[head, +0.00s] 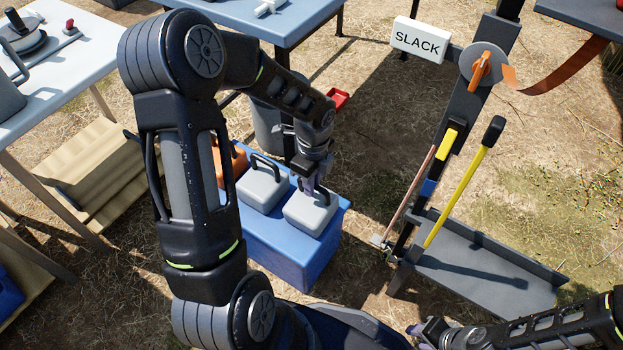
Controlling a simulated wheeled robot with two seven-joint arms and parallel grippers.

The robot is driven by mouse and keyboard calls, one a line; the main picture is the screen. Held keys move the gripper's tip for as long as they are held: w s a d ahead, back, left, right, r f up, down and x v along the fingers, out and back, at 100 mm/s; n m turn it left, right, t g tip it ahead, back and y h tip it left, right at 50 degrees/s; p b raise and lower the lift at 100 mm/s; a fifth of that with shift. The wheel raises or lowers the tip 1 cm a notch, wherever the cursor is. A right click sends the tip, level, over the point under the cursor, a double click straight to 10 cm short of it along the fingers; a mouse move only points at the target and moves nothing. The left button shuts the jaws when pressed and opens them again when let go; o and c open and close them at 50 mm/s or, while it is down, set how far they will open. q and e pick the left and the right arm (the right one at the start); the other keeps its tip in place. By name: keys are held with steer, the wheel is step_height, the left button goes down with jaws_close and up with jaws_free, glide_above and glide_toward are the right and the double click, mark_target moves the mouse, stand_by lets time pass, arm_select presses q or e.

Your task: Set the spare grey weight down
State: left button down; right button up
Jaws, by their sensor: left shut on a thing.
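My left gripper (311,184) is shut on the handle of a grey weight (311,212). This weight is upright over the right end of the blue box (290,262); I cannot tell for sure whether its underside touches the top. A second grey weight (262,188) with a dark handle stands on the box just to its left, close beside it. An orange weight (236,162) stands further left on the box, partly hidden by my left arm. My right gripper (428,331) is low at the right, and its fingers are too unclear to read.
A dark post with a SLACK sign (419,40) and an orange lever (480,70) stands right of the box. A grey tray (485,275) and a yellow-handled bar (463,190) are at its foot. Tables (60,90) stand at the left and back.

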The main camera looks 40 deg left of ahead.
arm_select(q)
steer(key=shift+s+f, duration=0.1)
steer(key=shift+f, duration=0.3)
steer(key=c, duration=1.4)
jaws_free()
step_height(320, 180, up, 12)
steer(key=p, duration=0.4)
steer(key=shift+w+p, duration=0.2)
steer(key=shift+p, duration=0.2)
